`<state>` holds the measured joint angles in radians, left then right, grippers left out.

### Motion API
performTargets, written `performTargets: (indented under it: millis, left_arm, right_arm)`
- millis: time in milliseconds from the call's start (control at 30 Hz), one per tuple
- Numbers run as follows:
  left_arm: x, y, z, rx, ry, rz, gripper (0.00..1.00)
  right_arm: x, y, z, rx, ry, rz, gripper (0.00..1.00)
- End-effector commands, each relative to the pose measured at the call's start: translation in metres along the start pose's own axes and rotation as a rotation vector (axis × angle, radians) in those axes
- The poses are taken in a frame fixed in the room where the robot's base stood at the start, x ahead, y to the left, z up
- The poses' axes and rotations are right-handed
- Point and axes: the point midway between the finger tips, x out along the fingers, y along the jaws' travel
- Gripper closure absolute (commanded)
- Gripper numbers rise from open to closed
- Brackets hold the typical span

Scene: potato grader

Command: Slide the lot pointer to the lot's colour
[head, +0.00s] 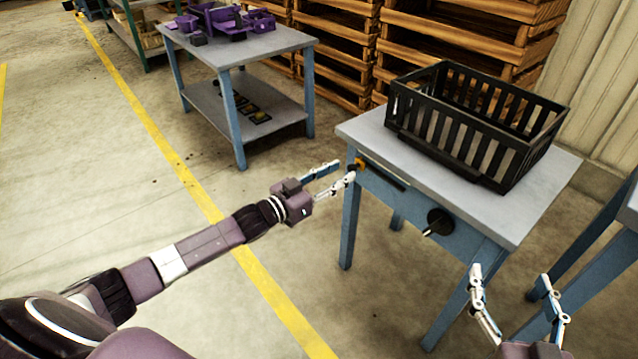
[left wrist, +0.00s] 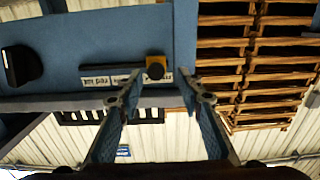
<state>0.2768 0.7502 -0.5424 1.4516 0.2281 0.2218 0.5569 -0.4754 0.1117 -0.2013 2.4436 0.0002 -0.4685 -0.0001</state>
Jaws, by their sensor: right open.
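The lot pointer appears as a small orange-yellow knob (head: 359,164) at the left end of a dark slot (head: 383,176) in the blue front of the grader table (head: 365,130). In the left wrist view the knob (left wrist: 155,68) sits at one end of the black slot, over a pale label strip (left wrist: 105,82) whose lettering I cannot read. My left gripper (head: 343,172) is open in front of the knob, fingers either side of its line; no grip shows. My right gripper (head: 512,283) is open and empty, low in front of the table's right part.
A black slatted crate (head: 410,118) stands on the grader table; no contents show. A round black dial (head: 440,222) with a light handle projects from the table front. A second table (head: 290,42) at the back holds purple bins (head: 225,20). Wooden pallets (head: 440,45) stand behind.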

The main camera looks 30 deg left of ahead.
Motion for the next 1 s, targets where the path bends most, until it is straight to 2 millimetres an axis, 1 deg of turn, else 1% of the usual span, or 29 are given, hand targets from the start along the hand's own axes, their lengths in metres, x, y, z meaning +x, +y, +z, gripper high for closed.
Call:
performTargets:
  millis: [33,200,300,400,600,1000]
  left_arm:
    - [-0.012,0.000,0.001,0.000,-0.003,0.001,0.66]
    - [-0.043,0.000,0.002,-0.002,-0.003,0.000,0.66]
    - [-0.057,-0.001,0.001,0.000,-0.002,-0.001,0.66]
    - [-0.067,-0.001,0.001,-0.002,-0.001,-0.002,0.66]
    - [-0.076,-0.001,-0.001,-0.001,0.001,-0.002,0.66]
    - [-0.077,-0.001,-0.001,-0.001,0.001,-0.002,0.66]
  right_arm:
    - [0.000,0.000,0.000,0.000,0.000,0.000,0.29]
    - [0.000,0.000,0.000,0.001,0.000,0.001,0.29]
    - [0.000,0.000,0.000,0.001,0.000,0.001,0.29]
    - [0.000,0.000,0.000,0.001,0.000,0.001,0.29]
    - [0.000,0.000,0.000,0.001,0.000,0.001,0.29]
    - [0.000,0.000,0.000,0.001,0.000,0.001,0.29]
